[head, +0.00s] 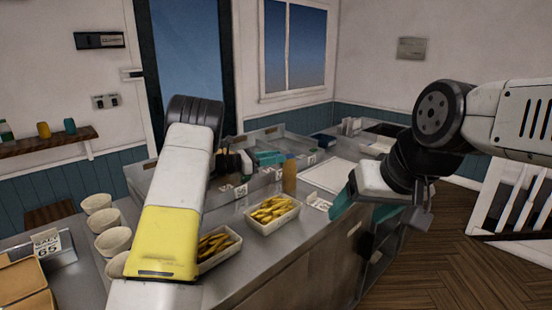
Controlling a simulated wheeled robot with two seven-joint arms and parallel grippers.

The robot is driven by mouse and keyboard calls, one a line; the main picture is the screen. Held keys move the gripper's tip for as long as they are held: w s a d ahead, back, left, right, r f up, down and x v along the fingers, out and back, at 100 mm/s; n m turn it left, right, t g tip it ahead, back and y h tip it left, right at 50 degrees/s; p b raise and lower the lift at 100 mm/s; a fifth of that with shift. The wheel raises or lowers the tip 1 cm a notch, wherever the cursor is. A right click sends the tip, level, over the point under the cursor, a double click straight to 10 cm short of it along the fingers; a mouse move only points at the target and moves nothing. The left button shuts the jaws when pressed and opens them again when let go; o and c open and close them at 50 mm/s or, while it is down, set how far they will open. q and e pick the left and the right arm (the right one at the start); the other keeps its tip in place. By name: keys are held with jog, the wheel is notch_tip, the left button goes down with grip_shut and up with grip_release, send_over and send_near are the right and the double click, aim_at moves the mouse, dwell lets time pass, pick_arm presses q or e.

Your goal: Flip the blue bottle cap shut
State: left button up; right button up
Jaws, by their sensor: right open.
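I cannot make out a blue bottle with a flip cap for certain. A small teal item (269,157) lies on the steel counter beyond my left gripper, too small to tell what it is. My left gripper (232,165) is mostly hidden behind my white and yellow forearm; its dark tip is over the counter near the teal item, and its jaws are not clear. My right gripper (398,222) points down past the counter's right edge, open, with nothing seen between its fingers. Teal surfaces show beside and behind it, partly covered.
Trays of fries (272,213) sit on the steel counter (318,228). Pale cups (112,240) stand at left, beside a price sign (46,243). A brown upright item (289,176) stands mid-counter. A wall shelf (50,144) holds small containers. Wooden floor (460,255) is clear at right.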

pick_arm(q)
grip_shut()
jog(key=shift+r, duration=0.1)
jog(key=shift+d+r+g+y, duration=0.1)
jog(key=shift+r+g+y, duration=0.35)
jog(key=shift+y, duration=0.75)
jog(key=shift+w+d+r+g+y, duration=0.15)
jog(key=shift+g+y, duration=0.15)
jog(key=shift+y, duration=0.35)
jog(key=shift+s+d+r+g+y, duration=0.15)
jog(key=shift+g+y, duration=0.1)
jog(key=shift+y, duration=0.35)
jog(key=shift+w+r+g+y, duration=0.15)
jog(key=shift+g+y, duration=0.15)
jog(key=shift+y, duration=0.35)
jog(key=o, duration=1)
grip_release()
